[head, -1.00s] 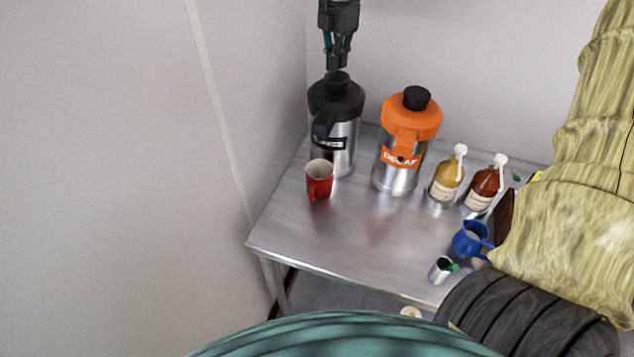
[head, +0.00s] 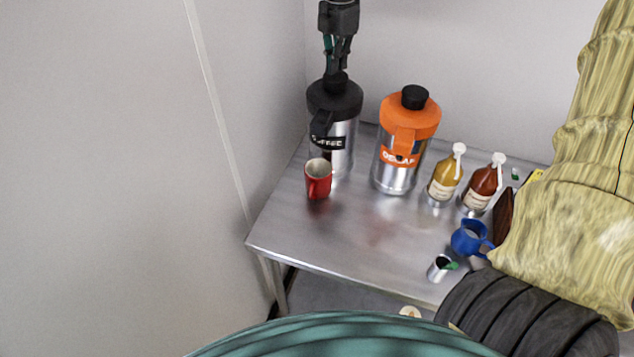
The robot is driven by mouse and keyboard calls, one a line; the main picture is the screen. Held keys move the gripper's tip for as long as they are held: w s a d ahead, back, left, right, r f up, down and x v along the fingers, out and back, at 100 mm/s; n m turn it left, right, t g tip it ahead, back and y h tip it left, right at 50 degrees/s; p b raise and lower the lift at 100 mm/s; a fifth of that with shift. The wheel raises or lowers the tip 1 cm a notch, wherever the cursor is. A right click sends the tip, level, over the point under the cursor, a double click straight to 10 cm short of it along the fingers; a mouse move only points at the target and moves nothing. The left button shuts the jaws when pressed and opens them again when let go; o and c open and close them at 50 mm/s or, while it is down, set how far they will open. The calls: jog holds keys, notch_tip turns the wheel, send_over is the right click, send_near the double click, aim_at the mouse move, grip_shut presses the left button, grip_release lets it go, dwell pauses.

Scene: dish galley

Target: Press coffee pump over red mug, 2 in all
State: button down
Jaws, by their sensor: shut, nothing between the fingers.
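The coffee pump pot (head: 343,130) is steel with a black top and a black label reading COFFEE. It stands at the back left of the steel table. Its black pump knob (head: 337,80) sticks up from the lid. My gripper (head: 335,70) is shut and empty, pointing down with its fingertips at the knob; I cannot tell whether they touch it. The red mug (head: 318,180) stands upright below the coffee spout, in front of the pot. What is inside the mug is hard to tell.
An orange-topped DECAF pot (head: 408,128) stands right of the coffee pot. Amber (head: 445,180) and red-brown (head: 483,187) pump bottles, a blue pitcher (head: 470,238) and a small metal cup (head: 440,267) are farther right. The steel table's (head: 345,235) front left is clear.

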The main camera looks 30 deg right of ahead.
aim_at(336, 75)
jog(key=shift+f, duration=0.55)
jog(key=shift+f, duration=0.35)
jog(key=shift+s+f+b, duration=0.1)
jog(key=shift+f+b, duration=0.3)
jog(key=shift+f, duration=0.35)
jog(key=shift+r, duration=0.2)
jog(key=shift+r+p, duration=1.65)
jog(key=shift+r, duration=0.15)
